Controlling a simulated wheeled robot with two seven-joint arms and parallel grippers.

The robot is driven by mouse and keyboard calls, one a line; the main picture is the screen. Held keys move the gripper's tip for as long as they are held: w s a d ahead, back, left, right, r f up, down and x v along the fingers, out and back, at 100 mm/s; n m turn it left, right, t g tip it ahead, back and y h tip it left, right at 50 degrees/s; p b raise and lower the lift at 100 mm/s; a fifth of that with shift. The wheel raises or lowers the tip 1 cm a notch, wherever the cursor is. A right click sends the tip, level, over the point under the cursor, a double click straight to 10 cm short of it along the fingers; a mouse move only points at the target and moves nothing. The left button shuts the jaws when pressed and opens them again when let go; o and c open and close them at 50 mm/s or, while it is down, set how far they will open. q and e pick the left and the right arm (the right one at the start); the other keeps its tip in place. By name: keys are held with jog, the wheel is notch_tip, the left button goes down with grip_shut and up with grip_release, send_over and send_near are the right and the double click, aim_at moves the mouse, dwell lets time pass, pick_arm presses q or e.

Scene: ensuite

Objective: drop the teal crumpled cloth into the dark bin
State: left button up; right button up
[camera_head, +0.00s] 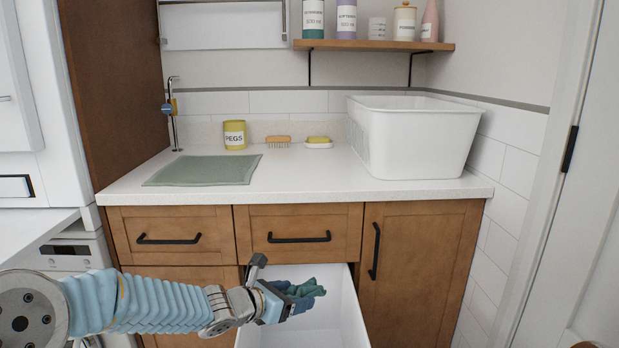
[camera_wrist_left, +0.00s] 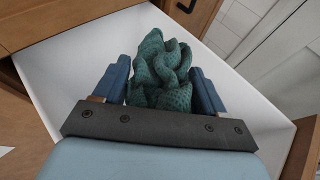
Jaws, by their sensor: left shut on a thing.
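The teal crumpled cloth (camera_head: 308,289) is held by my left gripper (camera_head: 287,302) over a white open drawer (camera_head: 343,312) below the counter. In the left wrist view the cloth (camera_wrist_left: 162,72) is bunched between the two blue fingers of the gripper (camera_wrist_left: 163,88), with the drawer's white interior (camera_wrist_left: 75,65) around it. The left gripper is shut on the cloth. Part of the drawer is hidden by my left arm. I see no dark bin in either view. My right gripper is not in view.
The white counter (camera_head: 300,183) holds a green mat (camera_head: 205,170), a yellow pegs tin (camera_head: 234,135), a brush, a soap dish and a white basket (camera_head: 420,140). Wooden cabinet fronts with black handles flank the open drawer. A shelf (camera_head: 375,45) hangs above.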

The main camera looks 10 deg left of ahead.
pick_arm(q)
jog(key=shift+f, duration=0.55)
jog(key=o, duration=1.2)
jog(key=p+v, duration=0.1)
jog(key=v, duration=1.2)
jog(key=shift+s+a+p, duration=0.15)
jog(key=shift+s+p, duration=0.2)
jog(key=shift+r, duration=0.15)
